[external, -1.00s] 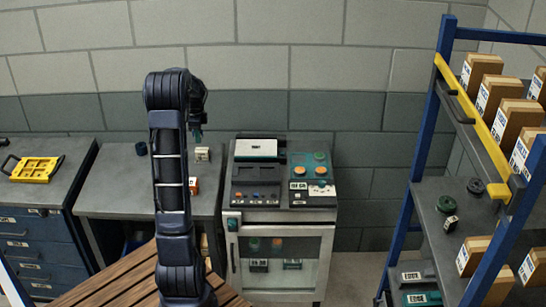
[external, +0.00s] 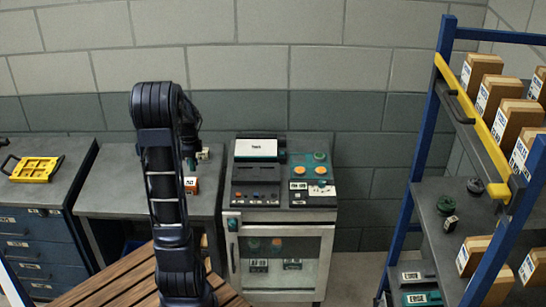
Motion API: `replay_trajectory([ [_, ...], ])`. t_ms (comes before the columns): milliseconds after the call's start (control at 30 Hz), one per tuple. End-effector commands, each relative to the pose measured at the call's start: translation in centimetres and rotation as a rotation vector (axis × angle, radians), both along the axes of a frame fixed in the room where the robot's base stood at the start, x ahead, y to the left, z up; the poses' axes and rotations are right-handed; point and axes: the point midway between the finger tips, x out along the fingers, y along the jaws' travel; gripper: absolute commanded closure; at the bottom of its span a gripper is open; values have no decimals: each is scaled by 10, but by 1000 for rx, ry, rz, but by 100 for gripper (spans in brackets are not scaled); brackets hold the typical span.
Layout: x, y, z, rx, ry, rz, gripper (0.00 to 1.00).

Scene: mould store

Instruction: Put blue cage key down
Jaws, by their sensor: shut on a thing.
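My gripper (external: 190,152) is low over the middle grey workbench (external: 118,185), partly hidden behind my own arm. It is shut on a small teal-blue piece (external: 190,163), which I take for the blue cage key. The piece points down close to the bench top; I cannot tell whether it touches. Its shape is mostly hidden and too small to read.
An orange box with a white label (external: 191,186) and a small labelled block (external: 203,153) are near the gripper. A control cabinet (external: 282,230) stands right of the bench. A yellow tray (external: 33,168) is far left. A blue-framed shelf (external: 408,190) holds cartons. The bench's left part is clear.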

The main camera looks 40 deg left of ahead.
Motion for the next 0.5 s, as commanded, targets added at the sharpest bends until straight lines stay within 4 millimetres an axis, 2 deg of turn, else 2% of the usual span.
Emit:
replay_trajectory([
  [100,-1,0,-28,-5,5,1,100],
  [500,-1,0,-113,-4,4,0,100],
])
